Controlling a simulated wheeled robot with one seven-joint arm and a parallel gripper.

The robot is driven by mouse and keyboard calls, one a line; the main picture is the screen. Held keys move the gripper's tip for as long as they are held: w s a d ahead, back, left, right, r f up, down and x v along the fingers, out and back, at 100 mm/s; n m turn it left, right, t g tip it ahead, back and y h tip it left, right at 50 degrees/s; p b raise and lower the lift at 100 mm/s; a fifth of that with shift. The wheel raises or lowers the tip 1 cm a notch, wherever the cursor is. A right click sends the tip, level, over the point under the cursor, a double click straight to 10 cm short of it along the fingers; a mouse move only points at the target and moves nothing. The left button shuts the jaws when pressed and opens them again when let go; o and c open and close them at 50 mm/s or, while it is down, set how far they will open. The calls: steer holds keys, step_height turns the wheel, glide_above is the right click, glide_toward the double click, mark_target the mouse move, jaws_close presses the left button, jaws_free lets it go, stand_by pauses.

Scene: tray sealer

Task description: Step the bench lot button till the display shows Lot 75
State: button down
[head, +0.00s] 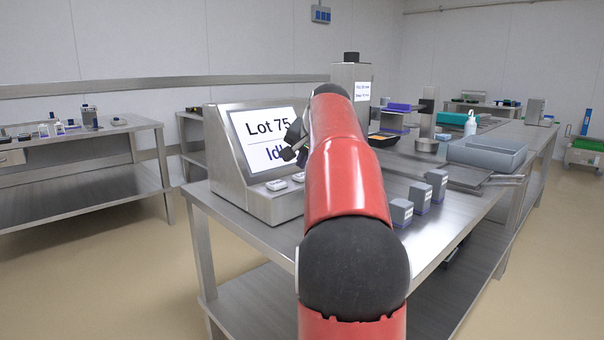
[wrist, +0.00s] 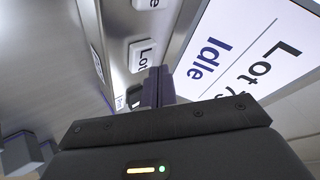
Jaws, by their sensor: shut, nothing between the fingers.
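The display (head: 262,130) on the steel console reads "Lot 75" in the head view, with a second line that starts "Idl" and is partly hidden by my arm. In the wrist view the display (wrist: 255,55) shows "Idle" and a "Lot" line whose end is cut off. Below the screen are pale buttons (head: 276,185). The wrist view shows a button marked "Lot" (wrist: 142,55). My gripper (wrist: 155,85) is shut and empty, its fingertips close beside the Lot button and in front of the screen. I cannot tell whether they touch anything. In the head view my arm hides most of it.
Several small grey boxes (head: 420,197) stand on the steel bench right of my arm. A grey-blue tray (head: 487,154) and a white bottle (head: 470,123) are farther back. Another steel table (head: 80,142) with small bottles stands at left, with open floor between.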

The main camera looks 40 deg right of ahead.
mark_target(303, 176)
steer(key=shift+r, duration=0.1)
step_height(303, 176, up, 5)
steer(key=p, duration=0.5)
stand_by(0.3)
stand_by(0.4)
